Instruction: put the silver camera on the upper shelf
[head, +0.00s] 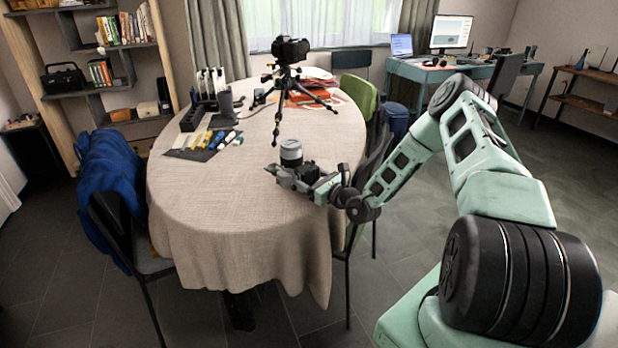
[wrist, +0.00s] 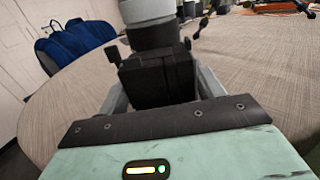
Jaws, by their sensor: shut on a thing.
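The silver camera (head: 291,151) has a silver-grey barrel and a dark body. It is over the right front part of the round table (head: 215,222). My gripper (head: 296,177) is shut on it. In the wrist view, the camera (wrist: 157,78) sits between my two fingers with its silver part pointing away. I cannot tell whether its underside touches the tablecloth. The shelf unit stands at the back left; its upper shelf (head: 82,8) and a lower board with books are visible.
A tripod with a black camera (head: 290,50) stands on the table behind my gripper. A black mat with small coloured items (head: 207,140) and a black rack (head: 207,95) lie left. Chairs surround the table; a blue jacket (head: 110,180) hangs on the left one.

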